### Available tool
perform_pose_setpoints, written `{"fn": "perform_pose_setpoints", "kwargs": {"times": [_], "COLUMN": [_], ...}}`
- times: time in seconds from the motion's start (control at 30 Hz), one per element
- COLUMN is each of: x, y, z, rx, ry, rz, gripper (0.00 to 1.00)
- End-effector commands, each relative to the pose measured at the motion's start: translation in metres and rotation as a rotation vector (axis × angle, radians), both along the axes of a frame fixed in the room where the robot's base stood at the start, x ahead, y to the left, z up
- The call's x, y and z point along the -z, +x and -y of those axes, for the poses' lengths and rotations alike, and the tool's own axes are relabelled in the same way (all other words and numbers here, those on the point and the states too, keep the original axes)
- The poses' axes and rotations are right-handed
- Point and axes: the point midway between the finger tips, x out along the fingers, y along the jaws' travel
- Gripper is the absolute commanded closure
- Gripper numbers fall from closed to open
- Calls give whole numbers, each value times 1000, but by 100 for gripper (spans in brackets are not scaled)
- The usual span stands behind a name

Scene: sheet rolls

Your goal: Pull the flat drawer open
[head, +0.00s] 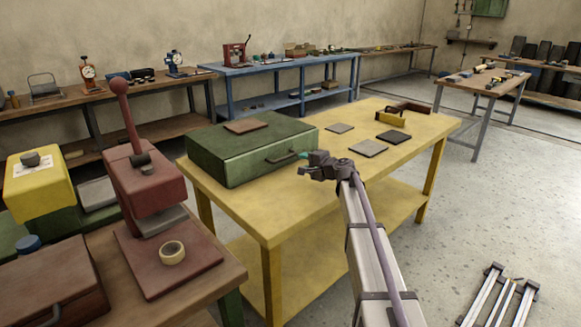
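A flat green box-shaped drawer unit (225,155) sits on the yellow table (290,215). Its dark bar handle (281,159) is on the face toward the right front. I see no open gap in that face.
A red press (145,185) stands on the left bench.

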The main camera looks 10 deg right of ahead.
Motion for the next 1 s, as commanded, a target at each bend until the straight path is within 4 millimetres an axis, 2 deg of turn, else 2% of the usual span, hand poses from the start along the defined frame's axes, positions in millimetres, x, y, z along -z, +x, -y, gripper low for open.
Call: {"fn": "perform_pose_setpoints", "kwargs": {"times": [0.17,0.4,0.53,0.83,1.0], "x": [5,18,22,21,21], "y": [17,65,83,88,88], "z": [-10,-40,-52,-56,-56], "rx": [-3,-6,-4,-4,-4], "ry": [-1,-4,-4,-4,-4], "rz": [-1,-1,-1,-1,-1], "gripper": [61,61,61,61,77]}}
